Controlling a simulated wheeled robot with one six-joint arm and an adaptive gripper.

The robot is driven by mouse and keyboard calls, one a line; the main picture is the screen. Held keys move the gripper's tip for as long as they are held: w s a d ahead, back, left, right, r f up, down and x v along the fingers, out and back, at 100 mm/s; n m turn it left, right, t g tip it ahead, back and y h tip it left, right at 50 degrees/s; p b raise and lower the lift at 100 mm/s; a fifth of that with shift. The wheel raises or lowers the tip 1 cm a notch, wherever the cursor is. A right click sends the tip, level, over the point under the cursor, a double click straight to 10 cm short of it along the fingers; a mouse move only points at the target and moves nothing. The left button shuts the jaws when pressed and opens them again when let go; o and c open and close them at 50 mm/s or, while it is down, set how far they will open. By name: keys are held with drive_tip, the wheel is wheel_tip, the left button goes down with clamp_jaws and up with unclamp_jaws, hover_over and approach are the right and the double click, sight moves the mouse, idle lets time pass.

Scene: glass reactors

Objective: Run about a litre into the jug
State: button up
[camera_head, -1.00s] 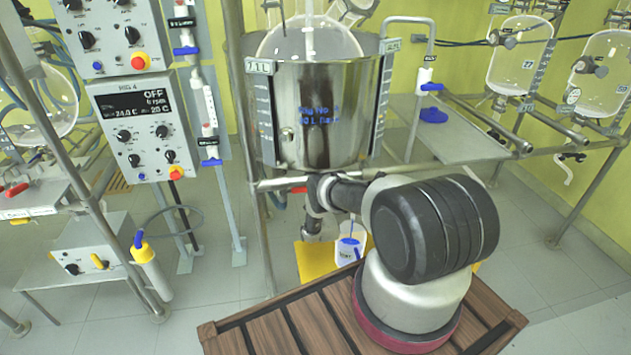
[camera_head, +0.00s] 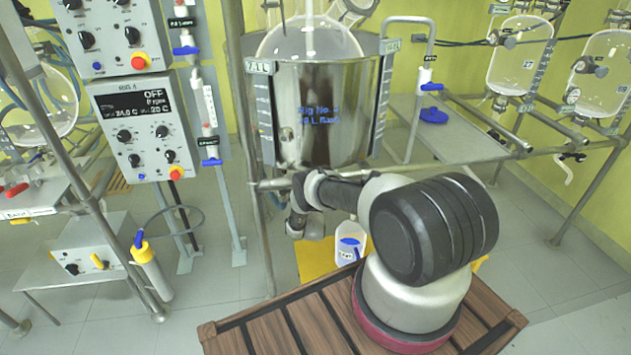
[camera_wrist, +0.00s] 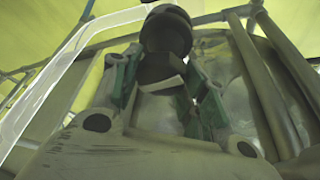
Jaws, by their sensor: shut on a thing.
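The steel bath (camera_head: 345,145) holds the round glass flask (camera_head: 310,42) and is marked as Rig No. 4. The jug (camera_head: 350,245), pale with blue on it, stands below, at the yellow mat (camera_head: 311,262); my arm and the wooden deck partly hide it. My gripper (camera_head: 305,226) is under the bath, left of the jug's top in the picture. In the wrist view, my green-padded fingers (camera_wrist: 160,92) are closed around a dark knob-like part (camera_wrist: 160,72). The outlet and any flow are hidden.
A metal rail (camera_head: 430,168) runs in front of the bath. The control box (camera_head: 143,125) at left reads OFF. A pale clear edge (camera_wrist: 45,85) crosses the wrist view's left side.

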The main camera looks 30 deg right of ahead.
drive_tip(key=shift+m+g, duration=0.3)
drive_tip(key=shift+m, duration=0.6)
drive_tip(key=shift+m+h, duration=0.3)
drive_tip(key=o, duration=1)
drive_tip(key=shift+o, duration=0.2)
drive_tip(key=shift+s, duration=0.1)
drive_tip(key=v, duration=1.2)
